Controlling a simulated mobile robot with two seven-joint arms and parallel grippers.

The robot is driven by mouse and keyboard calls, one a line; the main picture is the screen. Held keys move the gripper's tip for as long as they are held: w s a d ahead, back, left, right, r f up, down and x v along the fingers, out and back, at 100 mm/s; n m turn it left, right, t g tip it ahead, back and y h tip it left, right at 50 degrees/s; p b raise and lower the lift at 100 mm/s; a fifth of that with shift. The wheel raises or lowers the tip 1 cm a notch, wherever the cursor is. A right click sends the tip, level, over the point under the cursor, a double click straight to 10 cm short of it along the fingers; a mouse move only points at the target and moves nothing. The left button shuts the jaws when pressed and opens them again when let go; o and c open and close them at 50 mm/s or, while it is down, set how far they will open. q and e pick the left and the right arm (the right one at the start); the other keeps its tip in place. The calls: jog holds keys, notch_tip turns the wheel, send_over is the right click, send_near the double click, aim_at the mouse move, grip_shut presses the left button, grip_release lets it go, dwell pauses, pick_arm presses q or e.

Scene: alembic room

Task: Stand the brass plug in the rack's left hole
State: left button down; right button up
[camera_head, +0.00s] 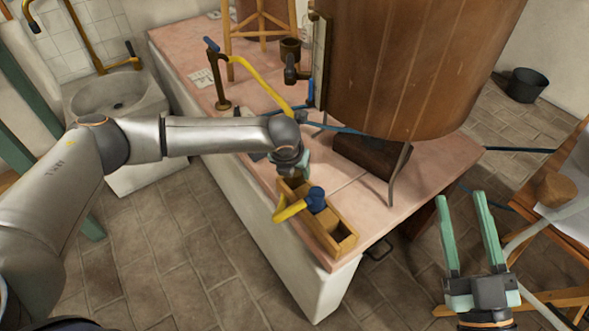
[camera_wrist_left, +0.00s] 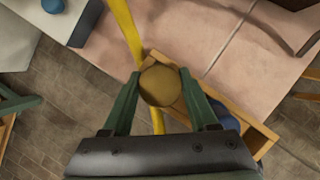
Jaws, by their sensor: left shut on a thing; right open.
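The brass plug (camera_wrist_left: 160,85), a round dull-gold piece seen end-on, sits between the fingers of my left gripper (camera_wrist_left: 163,100) in the left wrist view. My left gripper (camera_head: 302,168) is shut on it, over the left end of the wooden rack (camera_head: 346,245) in the head view. The gripper hides the plug and most of the rack's left end there, so I cannot tell whether the plug is in the hole or above it. The rack's right end shows a dark opening. My right gripper (camera_head: 470,235) is open and empty, away from the bench at the right.
The rack stands along the pink bench's (camera_head: 420,170) front edge. A yellow hose (camera_head: 262,85) runs toward my left wrist.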

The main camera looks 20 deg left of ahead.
pick_arm(q)
jog(key=shift+f, duration=0.15)
jog(key=shift+c, duration=0.5)
grip_release()
dwell(0.4)
jog(key=shift+r+p, duration=3.5)
jog(key=shift+p, duration=1)
